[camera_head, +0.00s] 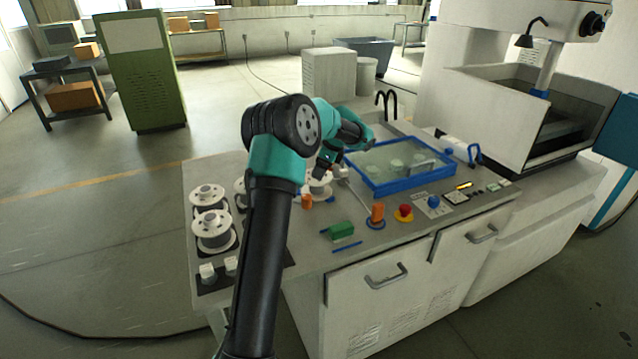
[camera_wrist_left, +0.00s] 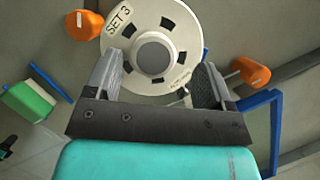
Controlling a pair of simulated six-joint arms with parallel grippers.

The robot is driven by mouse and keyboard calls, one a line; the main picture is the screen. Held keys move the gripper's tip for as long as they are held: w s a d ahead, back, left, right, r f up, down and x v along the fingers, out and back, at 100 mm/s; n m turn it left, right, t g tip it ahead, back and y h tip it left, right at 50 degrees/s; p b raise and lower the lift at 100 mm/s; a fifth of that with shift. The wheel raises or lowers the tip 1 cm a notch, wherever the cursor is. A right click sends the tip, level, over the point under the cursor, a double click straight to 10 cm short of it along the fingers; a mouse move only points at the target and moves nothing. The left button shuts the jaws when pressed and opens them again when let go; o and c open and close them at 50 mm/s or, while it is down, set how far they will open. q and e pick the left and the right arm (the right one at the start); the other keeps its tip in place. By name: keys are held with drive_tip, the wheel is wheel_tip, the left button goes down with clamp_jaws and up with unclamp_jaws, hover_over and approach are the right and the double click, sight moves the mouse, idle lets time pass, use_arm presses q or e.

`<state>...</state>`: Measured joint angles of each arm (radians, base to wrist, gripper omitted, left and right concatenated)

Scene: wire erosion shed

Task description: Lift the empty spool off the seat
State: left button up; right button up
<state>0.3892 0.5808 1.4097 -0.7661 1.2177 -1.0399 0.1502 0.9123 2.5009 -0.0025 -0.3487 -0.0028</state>
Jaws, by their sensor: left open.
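A white spool with a round grey hub and dark slots (camera_wrist_left: 153,50) fills the upper middle of the left wrist view; its flange reads "SET 3". In the head view the white spool (camera_head: 319,188) shows on the bench beneath my left gripper (camera_head: 326,167), partly hidden by the arm. In the wrist view my left gripper (camera_wrist_left: 157,83) is open, with one finger on each side of the flange's lower part. I cannot tell whether the fingers touch it. The seat under the spool is hidden. My right gripper is not in view.
Two orange clamps or knobs (camera_wrist_left: 85,25) (camera_wrist_left: 251,72) flank the spool. A green block (camera_head: 341,230) lies in front. A blue-framed tray (camera_head: 372,186) stands to the right, near a red button (camera_head: 404,211). Wound spools (camera_head: 212,228) stand on the left.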

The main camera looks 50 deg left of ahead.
use_arm(q)
drive_tip(key=shift+f, duration=0.2)
drive_tip(key=shift+c, duration=0.4)
clamp_jaws()
idle(0.5)
